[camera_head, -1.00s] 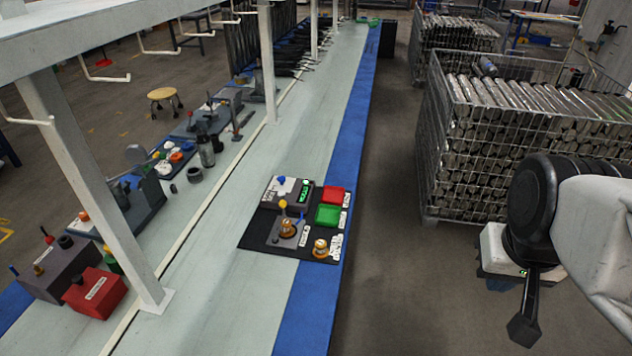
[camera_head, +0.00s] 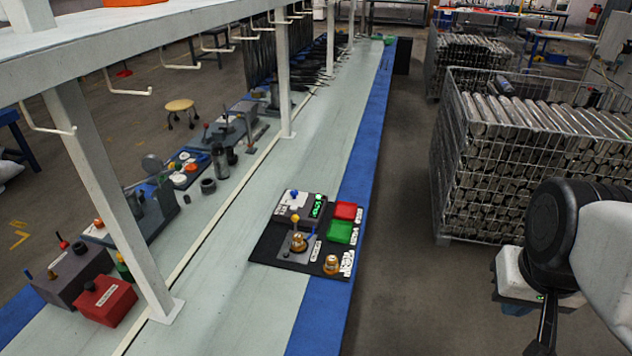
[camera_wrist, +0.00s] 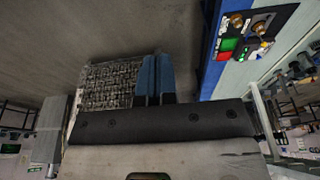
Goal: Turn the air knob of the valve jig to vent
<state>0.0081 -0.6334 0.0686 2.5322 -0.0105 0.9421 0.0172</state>
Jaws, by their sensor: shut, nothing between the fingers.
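A black mat (camera_head: 270,250) on the bench holds a small station with a grey box (camera_head: 300,208), a green-lit display and a blue knob on top (camera_head: 292,194). In front of the box is a low grey plate with a brass fitting (camera_head: 298,242), a yellow knob (camera_head: 296,222) and a blue lever. The labels are too small to read, so I cannot tell which knob is the air knob. The station also shows at upper right in the wrist view (camera_wrist: 245,38). My gripper (camera_wrist: 156,78) is shut and empty, off to the right, apart from the bench.
Red (camera_head: 346,211) and green (camera_head: 339,231) trays and another brass fitting (camera_head: 332,265) sit on the mat. White shelf posts (camera_head: 110,200) stand left of it. A wire cage of metal tubes (camera_head: 530,150) is on the floor at right. The bench before the mat is clear.

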